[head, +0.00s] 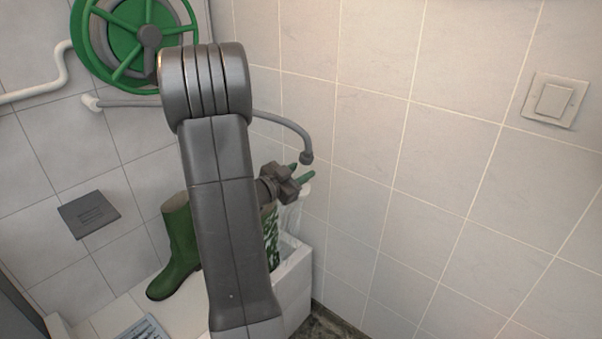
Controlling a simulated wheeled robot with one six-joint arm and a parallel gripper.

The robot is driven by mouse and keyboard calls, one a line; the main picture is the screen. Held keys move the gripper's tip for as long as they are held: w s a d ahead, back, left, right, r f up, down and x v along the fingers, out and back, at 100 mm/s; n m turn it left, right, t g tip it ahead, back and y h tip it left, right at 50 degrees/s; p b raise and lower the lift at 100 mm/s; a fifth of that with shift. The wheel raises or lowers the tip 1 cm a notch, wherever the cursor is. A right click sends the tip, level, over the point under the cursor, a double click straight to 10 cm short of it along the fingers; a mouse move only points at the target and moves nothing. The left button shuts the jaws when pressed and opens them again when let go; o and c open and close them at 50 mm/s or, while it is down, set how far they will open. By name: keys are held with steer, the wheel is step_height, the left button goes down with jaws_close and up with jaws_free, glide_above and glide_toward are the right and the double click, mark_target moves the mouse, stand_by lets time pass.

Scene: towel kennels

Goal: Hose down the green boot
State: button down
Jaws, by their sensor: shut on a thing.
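A plain green boot (180,246) stands upright on the pale ledge to the left of my arm. A second boot (271,237), with a green and white pattern, shows partly behind my arm at the trough. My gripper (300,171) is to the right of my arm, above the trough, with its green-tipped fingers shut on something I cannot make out. A white object (304,189) shows just below the fingertips. A grey hose or spout (280,119) curves along the wall, and its end hangs just above my gripper. I cannot tell whether it touches.
A green hose reel (125,45) is on the left wall beside a white pipe (40,91). The white trough (291,290) stands in the corner against the tiled right wall. A switch (555,100) and a dark wall plate (89,214) are also there. A printed sheet (142,330) lies at the bottom.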

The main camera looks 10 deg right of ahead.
mark_target(300, 159)
steer(key=shift+r+p, duration=1.8)
steer(key=shift+r, duration=0.55)
steer(key=shift+s+a+f, duration=0.1)
steer(key=shift+a, duration=0.05)
steer(key=shift+v, duration=1.25)
steer(key=shift+s, duration=0.1)
steer(key=shift+f, duration=0.1)
